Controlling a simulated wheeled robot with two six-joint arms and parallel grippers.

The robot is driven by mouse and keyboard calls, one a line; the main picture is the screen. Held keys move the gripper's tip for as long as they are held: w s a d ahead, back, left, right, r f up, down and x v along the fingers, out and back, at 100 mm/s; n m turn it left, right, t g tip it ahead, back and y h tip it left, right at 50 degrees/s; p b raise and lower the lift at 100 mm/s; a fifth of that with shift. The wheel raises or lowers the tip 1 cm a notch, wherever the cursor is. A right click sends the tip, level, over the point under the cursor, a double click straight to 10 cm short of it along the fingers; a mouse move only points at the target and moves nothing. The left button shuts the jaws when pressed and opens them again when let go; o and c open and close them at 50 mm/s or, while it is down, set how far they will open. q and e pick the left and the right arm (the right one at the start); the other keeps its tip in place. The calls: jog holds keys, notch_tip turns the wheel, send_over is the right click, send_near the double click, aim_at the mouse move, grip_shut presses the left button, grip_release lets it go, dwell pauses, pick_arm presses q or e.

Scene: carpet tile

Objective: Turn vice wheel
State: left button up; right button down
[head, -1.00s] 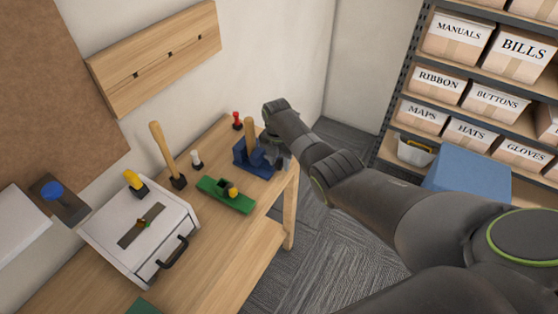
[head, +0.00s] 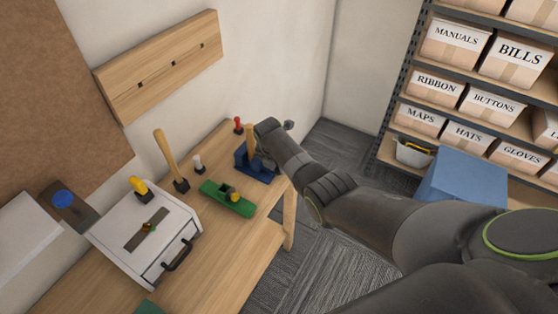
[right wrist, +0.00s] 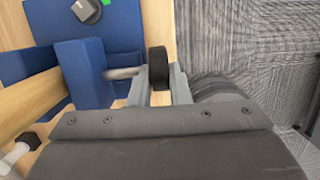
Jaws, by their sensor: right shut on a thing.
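The blue vice (head: 262,176) stands at the far right end of the wooden workbench, with a wooden piece (head: 251,140) upright in its jaws. In the right wrist view, the blue vice body (right wrist: 85,70) is at left, and a short metal shaft (right wrist: 124,72) runs from it to the dark wheel (right wrist: 159,66). My right gripper (right wrist: 161,88) is shut on this wheel, one grey finger on each side. In the head view, my right wrist hides the wheel and most of the gripper (head: 270,158). My left gripper is out of view.
A green plane (head: 228,199), a wooden-handled tool (head: 170,158), a white-topped piece (head: 198,163) and a red-topped piece (head: 238,125) stand near the vice. A white drawer box (head: 140,236) sits nearer. Shelves with labelled boxes (head: 455,88) stand at right, beyond the carpet.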

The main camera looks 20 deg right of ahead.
jog(key=shift+s+a+t+h+p, duration=0.15)
jog(key=shift+t+h+p, duration=0.35)
jog(key=shift+h, duration=0.1)
jog(key=shift+f+t+h, duration=0.15)
jog(key=shift+t+h, duration=0.35)
jog(key=shift+h, duration=0.1)
jog(key=c, duration=1.4)
grip_release()
jog(key=shift+o, duration=0.2)
